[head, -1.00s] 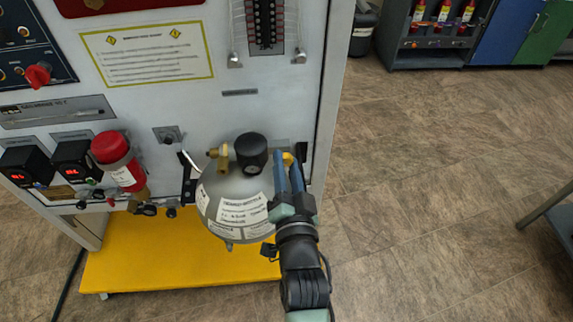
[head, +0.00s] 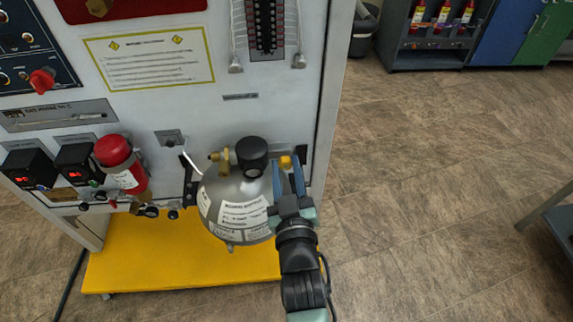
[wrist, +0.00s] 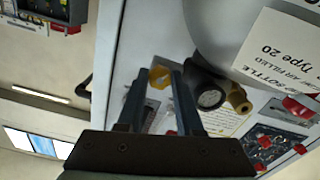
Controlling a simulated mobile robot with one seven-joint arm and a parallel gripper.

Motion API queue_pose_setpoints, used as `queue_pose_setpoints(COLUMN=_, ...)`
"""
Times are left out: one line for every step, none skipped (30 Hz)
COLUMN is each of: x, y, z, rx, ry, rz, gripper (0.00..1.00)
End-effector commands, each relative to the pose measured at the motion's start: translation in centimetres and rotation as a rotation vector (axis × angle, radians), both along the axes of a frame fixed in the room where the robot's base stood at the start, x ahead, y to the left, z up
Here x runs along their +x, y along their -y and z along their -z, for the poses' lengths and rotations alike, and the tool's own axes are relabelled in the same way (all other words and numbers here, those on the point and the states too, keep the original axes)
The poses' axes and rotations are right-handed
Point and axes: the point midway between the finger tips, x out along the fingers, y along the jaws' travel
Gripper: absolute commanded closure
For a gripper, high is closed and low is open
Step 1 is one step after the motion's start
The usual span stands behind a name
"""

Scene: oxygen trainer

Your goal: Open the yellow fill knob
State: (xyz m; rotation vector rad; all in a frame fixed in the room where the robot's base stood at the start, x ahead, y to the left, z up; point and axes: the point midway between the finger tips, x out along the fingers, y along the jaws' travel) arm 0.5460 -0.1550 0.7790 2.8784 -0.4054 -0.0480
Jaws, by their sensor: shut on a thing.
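The yellow fill knob (head: 286,161) is on the white panel, just right of the grey bottle's black-capped gauge. It also shows between my fingertips in the wrist view (wrist: 159,77). My gripper (head: 287,166) reaches up to it from below, its two blue fingers on either side of the knob, shut on it. The fingers cover part of the knob's sides, so its exact turn is hard to tell.
The grey bottle (head: 236,207) with its brass valve and black gauge (head: 252,153) stands close left of my fingers. A red-capped cylinder (head: 117,160) is farther left. A yellow base plate (head: 180,255) lies below.

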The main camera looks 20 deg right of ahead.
Motion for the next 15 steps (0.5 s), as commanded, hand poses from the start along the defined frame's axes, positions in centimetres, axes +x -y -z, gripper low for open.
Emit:
queue_pose_setpoints(x=-0.04, y=-0.04, z=-0.07, rx=-0.042, ry=-0.017, rz=-0.001, gripper=1.0)
queue_pose_setpoints(x=-0.03, y=-0.06, z=-0.05, rx=-0.07, ry=-0.025, rz=-0.001, gripper=1.0)
queue_pose_setpoints(x=-0.03, y=-0.07, z=-0.02, rx=-0.105, ry=-0.036, rz=-0.002, gripper=1.0)
queue_pose_setpoints(x=-0.04, y=-0.05, z=-0.01, rx=-0.132, ry=-0.044, rz=-0.001, gripper=1.0)
queue_pose_setpoints(x=-0.05, y=-0.02, z=-0.04, rx=-0.157, ry=-0.05, rz=-0.001, gripper=1.0)
queue_pose_setpoints(x=-0.05, y=-0.01, z=-0.05, rx=-0.192, ry=-0.059, rz=0.0, gripper=1.0)
queue_pose_setpoints(x=-0.05, y=0.0, z=-0.06, rx=-0.217, ry=-0.067, rz=0.0, gripper=1.0)
queue_pose_setpoints(x=-0.05, y=0.01, z=-0.04, rx=-0.241, ry=-0.074, rz=0.0, gripper=1.0)
queue_pose_setpoints(x=-0.05, y=0.01, z=0.01, rx=-0.273, ry=-0.083, rz=-0.001, gripper=1.0)
queue_pose_setpoints(x=-0.06, y=0.01, z=0.02, rx=-0.295, ry=-0.09, rz=-0.001, gripper=1.0)
queue_pose_setpoints(x=-0.05, y=0.0, z=0.04, rx=-0.316, ry=-0.096, rz=-0.001, gripper=1.0)
queue_pose_setpoints(x=-0.05, y=0.0, z=0.04, rx=-0.344, ry=-0.104, rz=-0.001, gripper=1.0)
queue_pose_setpoints(x=-0.05, y=0.0, z=0.04, rx=-0.363, ry=-0.109, rz=0.0, gripper=1.0)
queue_pose_setpoints(x=-0.05, y=0.0, z=0.04, rx=-0.381, ry=-0.114, rz=0.0, gripper=1.0)
queue_pose_setpoints(x=-0.05, y=0.0, z=0.04, rx=-0.405, ry=-0.12, rz=0.0, gripper=1.0)
